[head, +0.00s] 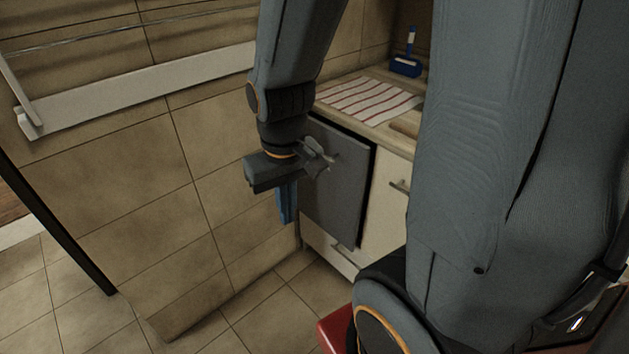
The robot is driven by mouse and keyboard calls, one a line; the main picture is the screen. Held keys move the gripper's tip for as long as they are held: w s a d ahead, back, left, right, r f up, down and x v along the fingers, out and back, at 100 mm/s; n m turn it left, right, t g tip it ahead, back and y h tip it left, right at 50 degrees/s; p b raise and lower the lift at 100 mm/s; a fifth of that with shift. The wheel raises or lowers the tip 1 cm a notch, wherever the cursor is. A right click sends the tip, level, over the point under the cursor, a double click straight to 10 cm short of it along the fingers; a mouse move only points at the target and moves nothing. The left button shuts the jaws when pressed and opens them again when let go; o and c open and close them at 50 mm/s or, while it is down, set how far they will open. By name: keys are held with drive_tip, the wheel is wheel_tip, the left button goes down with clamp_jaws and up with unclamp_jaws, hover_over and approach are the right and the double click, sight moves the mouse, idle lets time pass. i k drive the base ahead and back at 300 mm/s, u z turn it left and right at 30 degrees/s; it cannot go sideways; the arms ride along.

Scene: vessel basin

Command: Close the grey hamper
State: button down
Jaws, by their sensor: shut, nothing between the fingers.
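The grey hamper (345,192) shows as a flat dark grey front panel under the counter, in the middle of the head view. A dark gap runs along its right edge and top, so the panel appears to stand out from the cabinet face; how far is hard to tell. My gripper (287,204) points down with its blue fingers together and empty. It is at the panel's left side in the picture; I cannot tell whether it touches. My wrist and gripper body hide the panel's upper left part.
The counter (385,132) above holds a red-striped cloth (366,97) and a blue brush holder (406,66). A tiled wall (130,190) stands left; tiled floor (290,310) is open in front.

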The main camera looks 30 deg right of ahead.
sight(336, 200)
drive_tip(key=k, duration=0.35)
drive_tip(key=z, duration=0.7)
drive_tip(key=i, duration=0.5)
